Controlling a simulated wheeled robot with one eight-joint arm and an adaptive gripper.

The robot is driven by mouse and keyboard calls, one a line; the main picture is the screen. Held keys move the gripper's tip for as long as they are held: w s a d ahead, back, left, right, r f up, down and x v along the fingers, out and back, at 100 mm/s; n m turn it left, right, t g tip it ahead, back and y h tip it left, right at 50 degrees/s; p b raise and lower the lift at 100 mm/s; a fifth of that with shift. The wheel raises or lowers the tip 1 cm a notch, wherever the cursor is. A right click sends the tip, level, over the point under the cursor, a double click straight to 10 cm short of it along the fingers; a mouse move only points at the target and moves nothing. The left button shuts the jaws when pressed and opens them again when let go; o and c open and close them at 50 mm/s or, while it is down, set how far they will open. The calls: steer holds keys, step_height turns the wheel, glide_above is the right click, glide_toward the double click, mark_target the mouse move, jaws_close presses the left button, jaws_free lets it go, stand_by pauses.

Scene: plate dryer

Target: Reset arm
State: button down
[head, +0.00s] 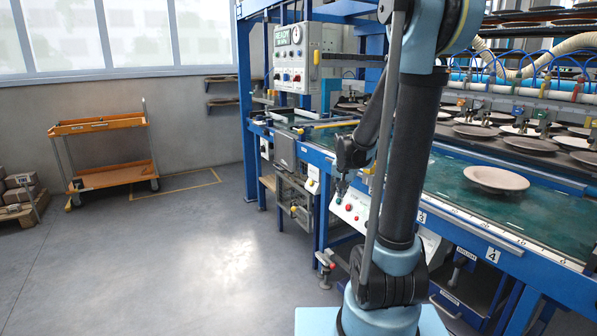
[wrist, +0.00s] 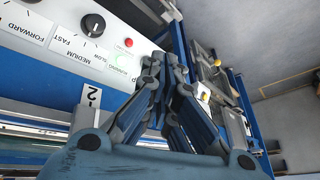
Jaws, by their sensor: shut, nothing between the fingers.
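My arm stands upright in the right half of the head view, its forearm bent down in front of the blue plate dryer. I cannot tell whether the fingertips touch anything.
A plate (head: 495,179) lies on the green conveyor (head: 450,178) at the right. A grey control box (head: 297,58) hangs on the dryer frame. An orange cart (head: 110,172) and stacked boxes (head: 20,196) stand at the left. The grey floor (head: 200,265) between is clear.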

steer(key=s+d+f+n+g, duration=0.1)
steer(key=s+n, duration=0.1)
steer(key=s, duration=1.4)
steer(key=s+d+f+n+g, duration=0.1)
steer(key=s+n+g, duration=0.1)
steer(key=s, duration=1.4)
steer(key=shift+s+f+n+y, duration=0.15)
steer(key=shift+n+y, duration=0.15)
steer(key=shift+n, duration=0.5)
steer(key=shift+w+f+g, duration=0.2)
steer(key=shift+w+g, duration=0.1)
steer(key=shift+w, duration=0.2)
stand_by(1.2)
